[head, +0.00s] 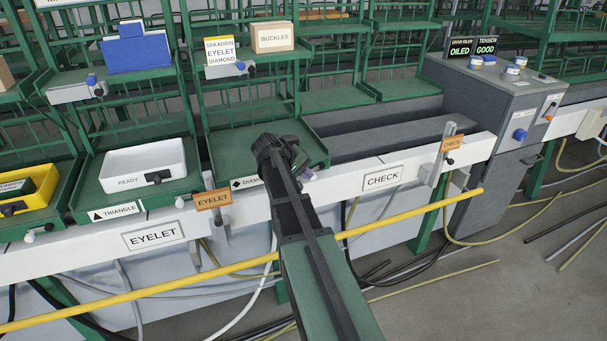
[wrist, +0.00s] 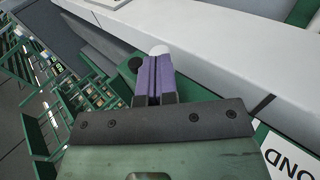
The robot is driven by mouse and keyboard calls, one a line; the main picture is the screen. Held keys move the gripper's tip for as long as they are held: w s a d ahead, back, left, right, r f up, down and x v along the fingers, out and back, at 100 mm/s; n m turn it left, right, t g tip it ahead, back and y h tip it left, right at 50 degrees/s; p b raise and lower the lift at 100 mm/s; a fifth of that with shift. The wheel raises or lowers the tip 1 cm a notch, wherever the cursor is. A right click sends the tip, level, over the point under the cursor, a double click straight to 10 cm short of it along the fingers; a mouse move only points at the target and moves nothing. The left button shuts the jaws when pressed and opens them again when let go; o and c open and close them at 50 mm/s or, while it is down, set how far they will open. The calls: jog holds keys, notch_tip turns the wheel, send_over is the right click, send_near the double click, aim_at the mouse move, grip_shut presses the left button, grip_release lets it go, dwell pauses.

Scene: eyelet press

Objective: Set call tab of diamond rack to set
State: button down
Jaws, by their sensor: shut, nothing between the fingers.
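The diamond rack (head: 262,140) is a green shelf rack in the middle of the head view. Its DIAMOND label (head: 245,183) on the white rail is partly hidden by my arm; the end of its lettering shows in the wrist view (wrist: 289,155). My gripper (head: 303,169) is at the rack's front right corner, by the rail. In the wrist view its purple fingers (wrist: 155,80) are together and empty. A white rounded knob, apparently the call tab (wrist: 159,50), shows just past the fingertips. I cannot tell whether they touch, nor read the tab's setting.
The white rail (head: 340,180) runs along the rack fronts, with an orange EYELET tag (head: 213,199) and a CHECK plate (head: 383,178). A yellow pipe (head: 400,213) crosses in front. The triangle rack's white bin (head: 143,165) stands left; a grey machine (head: 500,100) stands right.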

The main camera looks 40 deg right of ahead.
jog(key=shift+f+b, duration=0.45)
jog(key=shift+r, duration=0.15)
jog(key=shift+r+p, duration=0.7)
jog(key=shift+p, duration=0.15)
jog(key=shift+a, duration=0.1)
